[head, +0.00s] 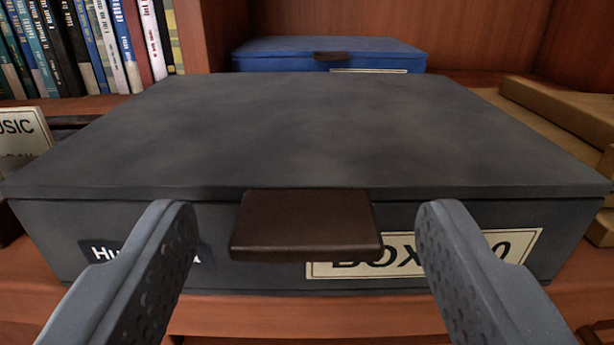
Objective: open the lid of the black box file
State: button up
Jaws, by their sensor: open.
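The black box file (300,130) sits on a wooden shelf, its front facing me and its lid lying flat and closed. A dark brown tab (306,226) sticks out from the middle of the lid's front edge. The front carries a cream label (325,269) reading "BOX" and a dark label at left, both partly hidden by my fingers. My gripper (307,225) is open, with one finger on each side of the tab. There is a gap between each finger and the tab, and nothing is held.
A blue box file (325,52) stands behind the black one. Brown flat boxes (565,110) lie close at the right. Upright books (85,45) fill the back left. A sign reading "USIC" (22,131) stands at the left. The wooden shelf (300,315) shows bare along the front.

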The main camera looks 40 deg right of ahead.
jog(key=shift+w+d, duration=0.3)
jog(key=shift+w, duration=0.1)
